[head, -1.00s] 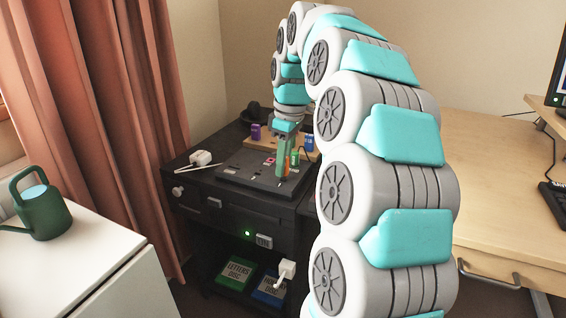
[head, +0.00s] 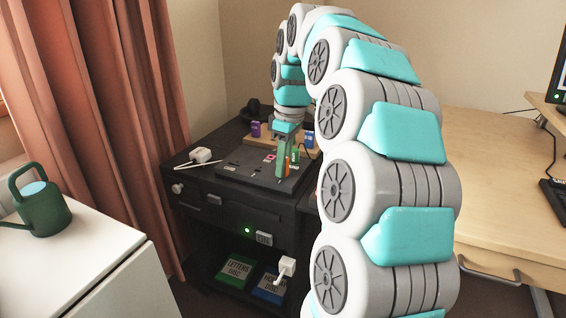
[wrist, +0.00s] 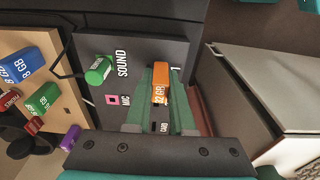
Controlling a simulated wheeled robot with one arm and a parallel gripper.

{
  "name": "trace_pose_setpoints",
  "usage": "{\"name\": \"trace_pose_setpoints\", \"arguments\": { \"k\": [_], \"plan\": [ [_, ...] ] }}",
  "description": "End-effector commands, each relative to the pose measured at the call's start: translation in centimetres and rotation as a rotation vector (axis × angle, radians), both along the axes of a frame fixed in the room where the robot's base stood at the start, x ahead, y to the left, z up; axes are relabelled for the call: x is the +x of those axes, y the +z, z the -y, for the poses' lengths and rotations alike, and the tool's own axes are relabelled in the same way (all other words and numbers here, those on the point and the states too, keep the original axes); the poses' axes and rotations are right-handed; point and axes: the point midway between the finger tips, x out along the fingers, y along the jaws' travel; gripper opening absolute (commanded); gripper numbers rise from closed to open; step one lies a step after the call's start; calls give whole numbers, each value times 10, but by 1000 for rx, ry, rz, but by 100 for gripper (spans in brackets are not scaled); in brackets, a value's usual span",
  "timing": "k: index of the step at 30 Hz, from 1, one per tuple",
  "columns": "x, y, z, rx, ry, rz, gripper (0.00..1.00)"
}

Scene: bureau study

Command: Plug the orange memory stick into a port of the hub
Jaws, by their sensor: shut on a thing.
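The orange memory stick (wrist: 160,90) is between the green fingers of my gripper (wrist: 160,80) in the wrist view, with white GB lettering facing the camera. My gripper is shut on it. In the head view my gripper (head: 282,172) points down over a dark slab (head: 240,170) on the black cabinet, and a sliver of the orange stick shows beside it. In the wrist view the dark panel (wrist: 103,60), apparently the hub, bears the words SOUND and MIC and small slots near the stick. The stick's far end is unclear, so I cannot tell whether it is in a port.
A green plug (wrist: 98,70) stands in the panel by SOUND, near a pink-rimmed MIC socket (wrist: 112,99). A wooden block (wrist: 62,75) holds blue, green and other sticks. A white adapter (head: 200,154) lies left of the slab. A pale desk (head: 490,190) stands right.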

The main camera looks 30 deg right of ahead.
Motion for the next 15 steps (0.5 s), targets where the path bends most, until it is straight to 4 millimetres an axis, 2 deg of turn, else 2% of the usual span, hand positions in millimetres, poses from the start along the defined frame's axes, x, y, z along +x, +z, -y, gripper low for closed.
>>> {"name": "trace_pose_setpoints", "arguments": {
  "k": [15],
  "plan": [
    [0, -6, 0, 0, 0, 0, 0]
  ]
}}
